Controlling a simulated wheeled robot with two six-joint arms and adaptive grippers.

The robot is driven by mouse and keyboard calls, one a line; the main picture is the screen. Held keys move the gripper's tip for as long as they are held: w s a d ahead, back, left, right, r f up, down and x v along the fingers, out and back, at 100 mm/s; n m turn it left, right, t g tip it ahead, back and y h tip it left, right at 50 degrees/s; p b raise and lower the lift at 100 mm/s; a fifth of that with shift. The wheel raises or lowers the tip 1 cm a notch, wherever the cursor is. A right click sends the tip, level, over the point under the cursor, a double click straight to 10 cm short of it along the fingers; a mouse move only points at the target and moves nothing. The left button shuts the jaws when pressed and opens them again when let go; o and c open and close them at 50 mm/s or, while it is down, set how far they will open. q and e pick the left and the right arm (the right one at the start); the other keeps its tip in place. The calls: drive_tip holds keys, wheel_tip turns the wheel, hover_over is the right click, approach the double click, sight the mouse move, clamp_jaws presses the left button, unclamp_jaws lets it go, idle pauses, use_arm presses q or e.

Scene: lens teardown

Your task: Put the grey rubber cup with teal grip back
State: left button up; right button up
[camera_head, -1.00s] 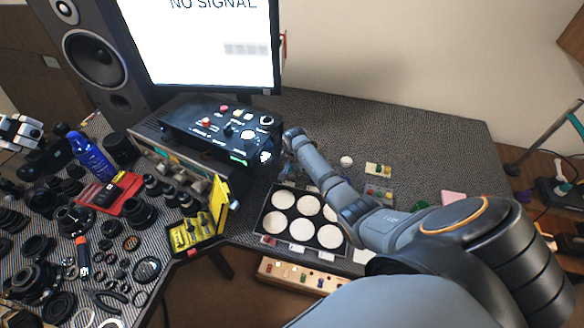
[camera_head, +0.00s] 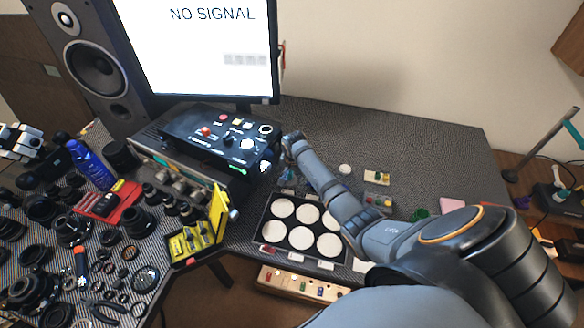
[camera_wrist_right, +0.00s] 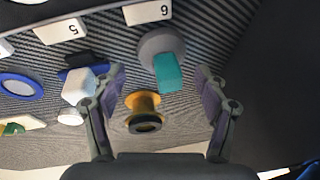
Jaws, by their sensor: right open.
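The grey rubber cup with teal grip (camera_wrist_right: 167,70) shows in the right wrist view, a round grey base with a teal block on it, beside a white card marked 6 (camera_wrist_right: 147,12). My right gripper (camera_wrist_right: 162,76) is open, with one finger on each side of the cup and a visible gap to both. Nothing is held. In the head view my right gripper (camera_head: 287,168) is at the desk just right of the black control box, mostly hidden by its own wrist. My left gripper is not in view.
A yellow spool-like piece with a dark ring (camera_wrist_right: 145,112) stands close to the cup, also between the fingers. A white block (camera_wrist_right: 78,86) is near the left finger. The control box (camera_head: 215,138) and a tray with white discs (camera_head: 263,235) flank the gripper.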

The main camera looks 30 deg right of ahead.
drive_tip(key=v, duration=0.9)
drive_tip(key=shift+r, duration=0.2)
drive_tip(key=shift+s, duration=0.15)
